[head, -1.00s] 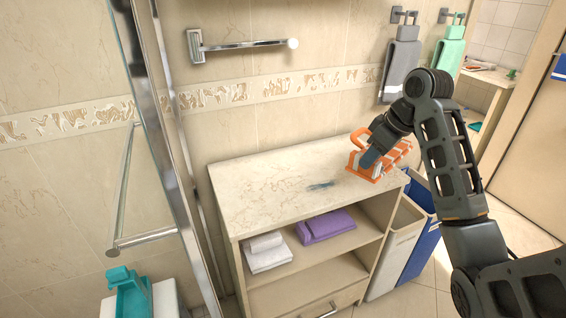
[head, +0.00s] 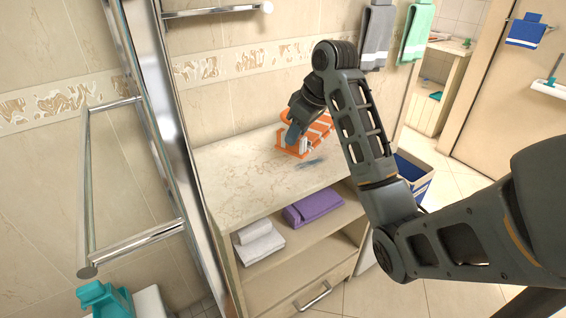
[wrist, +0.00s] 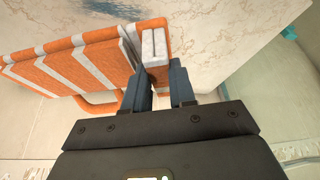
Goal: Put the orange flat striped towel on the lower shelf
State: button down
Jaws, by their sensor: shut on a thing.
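The orange and white striped towel (head: 294,148) hangs folded in my gripper (head: 291,134), over the cabinet's stone top (head: 235,180). In the wrist view, the towel (wrist: 85,62) spreads to the left of my gripper (wrist: 167,78), and a striped fold of it stands at the fingertips. The fingers are shut on it. Whether its lower edge touches the top I cannot tell. The lower shelf (head: 290,278) is the open level under the one with folded towels, and the part I see is bare. My arm hides the cabinet's right side.
A purple towel (head: 313,207) and white towels (head: 259,246) lie on the upper shelf. A drawer with a handle (head: 313,295) is at the bottom. A glass door with a chrome bar (head: 135,247) stands left.

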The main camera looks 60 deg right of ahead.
jog(key=shift+w+a+f, duration=0.2)
jog(key=shift+w+f, duration=0.3)
jog(key=shift+f, duration=0.5)
jog(key=shift+w+a+f, duration=0.25)
jog(key=shift+w+f, duration=0.25)
jog(key=shift+f, duration=0.45)
jog(key=shift+w+a+f, duration=0.2)
jog(key=shift+w+f, duration=0.3)
jog(key=shift+f, duration=0.6)
jog(key=c, duration=0.9)
grip_release()
